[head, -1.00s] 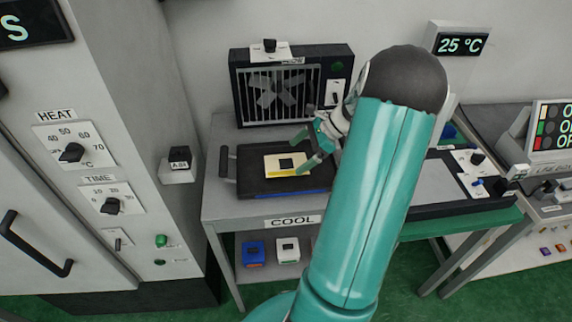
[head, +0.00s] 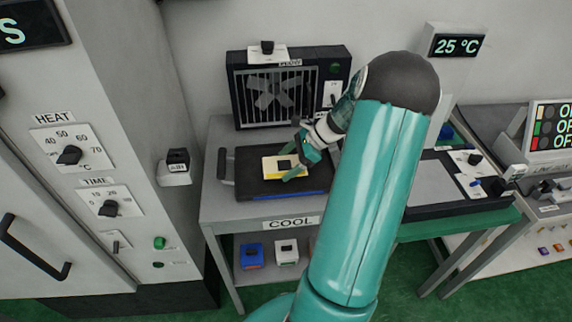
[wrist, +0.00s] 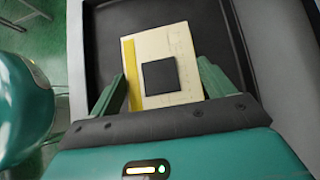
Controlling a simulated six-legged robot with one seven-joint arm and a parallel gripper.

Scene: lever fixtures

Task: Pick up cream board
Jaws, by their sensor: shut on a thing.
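The cream board (head: 270,168) is a flat square with a dark square chip and a yellow strip along one edge. It lies on or just above the black tray (head: 255,188) on the table marked COOL. It also shows in the wrist view (wrist: 180,45), with the chip facing up. My gripper (head: 297,170) reaches it from the right, low over the tray. In the wrist view my gripper (wrist: 165,85) has one finger at each side of the board, shut on it. I cannot tell whether the board is clear of the tray.
A caged fan (head: 285,90) stands behind the tray. The HEAT cabinet (head: 110,170) is at the left, with a small box (head: 176,168) on its side. Blue (head: 252,255) and white (head: 286,252) items sit on the shelf below. A second bench is at the right.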

